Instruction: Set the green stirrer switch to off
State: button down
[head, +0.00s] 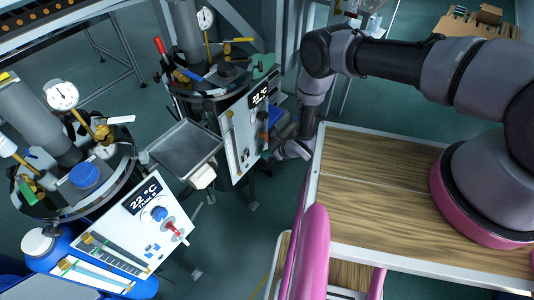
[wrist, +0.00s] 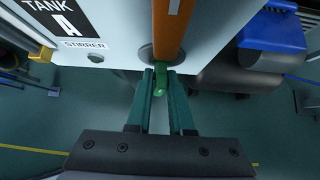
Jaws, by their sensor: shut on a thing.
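The Tank A panel (head: 243,135) stands upright at the back middle in the head view. In the wrist view its white face (wrist: 110,22) carries a "TANK A" label and a "STIRRER" label. In the head view my gripper (head: 281,151) is at the right side of the panel, small and partly hidden. The switch cannot be made out there.
A blue part (wrist: 272,32) is at the right. The Tank B panel (head: 137,222) stands front left, and a metal tray (head: 185,150) sits between the tanks. A wooden-topped table (head: 375,190) is at the right.

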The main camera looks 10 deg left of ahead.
dwell(0.4)
jog(key=c, duration=0.9)
grip_release()
jog(key=v, duration=1.1)
jog(key=shift+s+a, duration=0.15)
